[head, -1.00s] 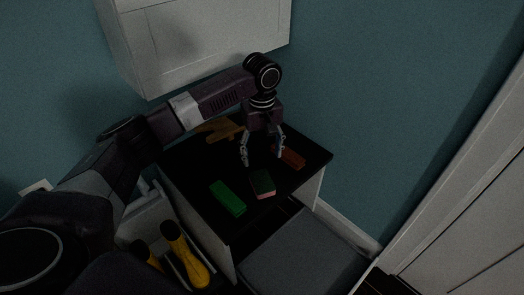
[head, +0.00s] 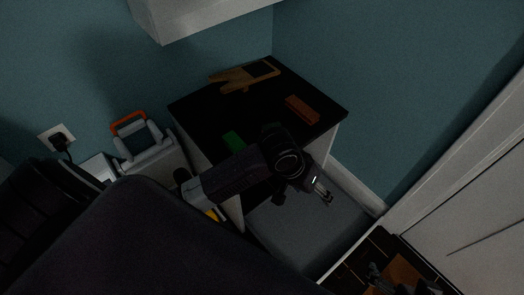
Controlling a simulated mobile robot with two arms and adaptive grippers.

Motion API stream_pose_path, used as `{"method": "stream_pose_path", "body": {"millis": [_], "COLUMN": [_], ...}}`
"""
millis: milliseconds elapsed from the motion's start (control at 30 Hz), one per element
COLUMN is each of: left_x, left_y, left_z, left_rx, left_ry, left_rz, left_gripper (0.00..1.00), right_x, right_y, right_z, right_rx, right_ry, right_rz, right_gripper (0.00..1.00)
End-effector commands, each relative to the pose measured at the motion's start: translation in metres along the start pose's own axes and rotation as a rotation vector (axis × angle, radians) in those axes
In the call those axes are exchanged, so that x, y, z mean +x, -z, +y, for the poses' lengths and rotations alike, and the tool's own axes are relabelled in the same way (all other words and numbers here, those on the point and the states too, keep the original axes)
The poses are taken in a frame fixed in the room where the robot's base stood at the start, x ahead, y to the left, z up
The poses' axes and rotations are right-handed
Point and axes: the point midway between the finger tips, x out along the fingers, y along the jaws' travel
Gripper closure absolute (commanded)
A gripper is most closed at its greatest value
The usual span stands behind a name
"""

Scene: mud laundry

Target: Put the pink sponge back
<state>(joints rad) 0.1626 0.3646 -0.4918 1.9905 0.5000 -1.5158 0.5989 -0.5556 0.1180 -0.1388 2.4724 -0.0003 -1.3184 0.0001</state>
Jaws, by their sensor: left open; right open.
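My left wrist hides the rest, and no pink shows. My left gripper (head: 303,195) is open, its fingers apart, in front of the cabinet and above the grey surface. Nothing shows between its fingers. My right gripper (head: 398,284) is dark and partly cut off at the bottom right corner, above a brown patch.
A grey flat surface (head: 300,240) is in front. A white door (head: 475,225) is right.

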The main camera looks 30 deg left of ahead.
Motion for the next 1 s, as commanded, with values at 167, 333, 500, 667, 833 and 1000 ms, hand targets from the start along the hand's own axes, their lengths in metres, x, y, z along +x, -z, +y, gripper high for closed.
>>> {"method": "stream_pose_path", "body": {"millis": [167,333,500,667,833,1000], "left_x": [-0.009,-0.029,-0.054,-0.074,-0.083,-0.083], "left_y": [-0.029,-0.051,-0.073,-0.088,-0.094,-0.094], "left_z": [0.004,-0.012,-0.041,-0.065,-0.074,-0.075], "left_rx": [0.071,0.125,0.172,0.206,0.223,0.224], "left_ry": [-0.017,0.029,0.124,0.207,0.244,0.245], "left_rz": [0.09,0.174,0.233,0.254,0.259,0.26], "left_gripper": [0.37,0.37,0.37,0.37,0.37,0.37], "right_x": [0.0,0.0,0.0,0.0,0.0,0.0], "right_y": [0.0,0.0,0.0,0.0,0.0,0.0], "right_z": [0.0,0.0,0.0,0.0,0.0,0.0], "right_rx": [0.0,0.0,0.0,0.0,0.0,0.0], "right_ry": [0.0,0.0,0.001,0.001,0.001,0.001], "right_rz": [0.001,0.001,0.001,0.001,0.001,0.0], "right_gripper": [0.15,0.15,0.15,0.15,0.15,0.15]}}
